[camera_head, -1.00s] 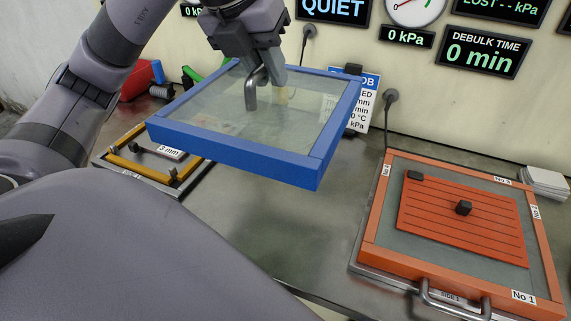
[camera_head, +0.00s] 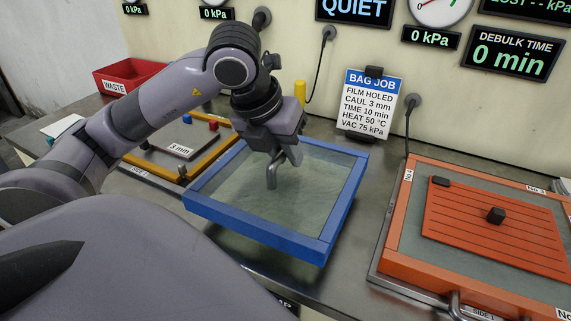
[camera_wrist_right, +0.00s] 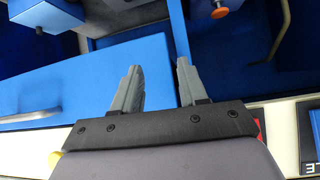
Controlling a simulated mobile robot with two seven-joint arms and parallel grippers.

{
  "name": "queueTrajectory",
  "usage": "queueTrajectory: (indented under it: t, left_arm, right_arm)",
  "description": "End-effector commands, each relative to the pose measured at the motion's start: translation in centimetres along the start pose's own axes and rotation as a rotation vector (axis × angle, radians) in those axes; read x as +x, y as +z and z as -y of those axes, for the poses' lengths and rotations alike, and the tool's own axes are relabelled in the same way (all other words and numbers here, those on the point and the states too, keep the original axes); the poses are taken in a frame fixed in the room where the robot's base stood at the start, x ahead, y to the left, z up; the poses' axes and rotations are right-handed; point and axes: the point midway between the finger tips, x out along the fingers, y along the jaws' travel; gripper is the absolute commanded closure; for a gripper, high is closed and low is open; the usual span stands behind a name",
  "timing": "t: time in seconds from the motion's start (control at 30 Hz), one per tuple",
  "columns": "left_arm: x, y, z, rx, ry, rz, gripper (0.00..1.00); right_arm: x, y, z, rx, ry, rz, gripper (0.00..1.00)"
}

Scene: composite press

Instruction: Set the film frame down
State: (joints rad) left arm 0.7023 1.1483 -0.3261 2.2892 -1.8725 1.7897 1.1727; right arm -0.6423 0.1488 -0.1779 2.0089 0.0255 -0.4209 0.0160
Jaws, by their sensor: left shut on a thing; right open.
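The film frame (camera_head: 258,233) is a blue square rim with a clear, greenish film across it. It lies roughly level, low over the middle of the steel bench, between the yellow-edged plate and the orange frame. I cannot tell whether the frame's underside touches the bench. In the right wrist view my right gripper (camera_wrist_right: 157,66) is open, with nothing between its fingers, above blue surfaces.
The yellow-edged plate marked 3 mm (camera_head: 206,160) is close at the frame's left. A job card (camera_head: 369,103) stands behind. A red waste bin (camera_head: 127,76) is at the back left.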

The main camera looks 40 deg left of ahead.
Motion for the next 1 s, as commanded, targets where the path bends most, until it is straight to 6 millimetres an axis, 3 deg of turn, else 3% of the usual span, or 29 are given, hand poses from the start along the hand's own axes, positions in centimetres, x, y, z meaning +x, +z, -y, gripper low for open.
queueTrajectory:
  t: [0.3,0.73,0.77,0.8,1.0]
  left_arm:
    - [3.1,-1.3,-0.7,0.0,0.002,0.0,1.0]
    - [3.7,-1.5,-0.7,0.0,0.0,0.003,1.0]
    - [3.6,-1.5,-0.7,0.001,0.001,0.0,0.69]
    - [3.6,-1.5,-0.7,0.0,0.001,0.0,0.56]
    - [3.6,-1.5,-0.7,0.0,0.001,0.0,0.53]
  right_arm:
    - [0.5,0.6,-0.1,0.002,-0.001,0.004,0.57]
    - [0.7,0.6,-0.1,0.004,-0.002,0.0,0.57]
    - [0.6,0.5,-0.1,0.004,-0.002,0.001,0.57]
    - [0.6,0.5,-0.1,0.005,-0.002,0.002,0.57]
    - [0.6,0.4,0.0,0.005,-0.002,0.001,0.57]
